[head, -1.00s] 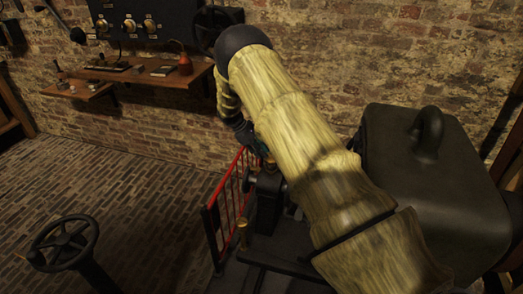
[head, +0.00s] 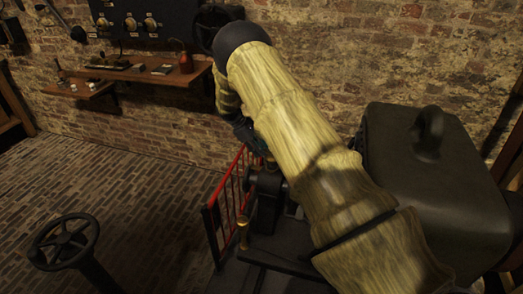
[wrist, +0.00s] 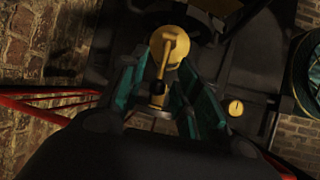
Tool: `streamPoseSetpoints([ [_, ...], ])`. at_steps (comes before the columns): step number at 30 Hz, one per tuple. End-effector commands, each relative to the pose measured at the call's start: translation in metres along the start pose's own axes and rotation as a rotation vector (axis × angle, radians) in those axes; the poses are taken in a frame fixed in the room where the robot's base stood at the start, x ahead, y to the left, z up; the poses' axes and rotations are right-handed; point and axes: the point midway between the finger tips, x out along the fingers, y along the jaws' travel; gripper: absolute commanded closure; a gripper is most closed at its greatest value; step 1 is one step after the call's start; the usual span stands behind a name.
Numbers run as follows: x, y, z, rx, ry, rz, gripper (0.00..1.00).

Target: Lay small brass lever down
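The small brass lever (wrist: 163,66) shows in the wrist view. It has a round brass hub at its top, and its arm runs down the picture to a dark knob. My gripper (wrist: 164,78) has teal fingers on both sides of the lever, with gaps between them and it. The gripper is open and no clear contact shows. In the head view, my gripper (head: 249,138) is partly hidden by my arm, and I cannot make out the lever there.
A red railing (head: 227,196) stands left of the dark machine. A large dark casing (head: 435,190) is at the right. A handwheel (head: 64,241) stands at lower left. A wooden shelf (head: 146,72) runs along the brick wall. A round brass piece (wrist: 235,107) is right of the fingers.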

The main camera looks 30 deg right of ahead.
Motion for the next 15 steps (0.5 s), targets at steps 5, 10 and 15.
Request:
streamPoseSetpoints([
  [5,-0.032,0.001,-0.001,0.0,0.002,0.003,0.68],
  [10,-0.063,0.001,-0.001,-0.001,0.002,0.002,0.68],
  [15,-0.088,0.001,-0.001,0.0,0.002,0.002,0.68],
])
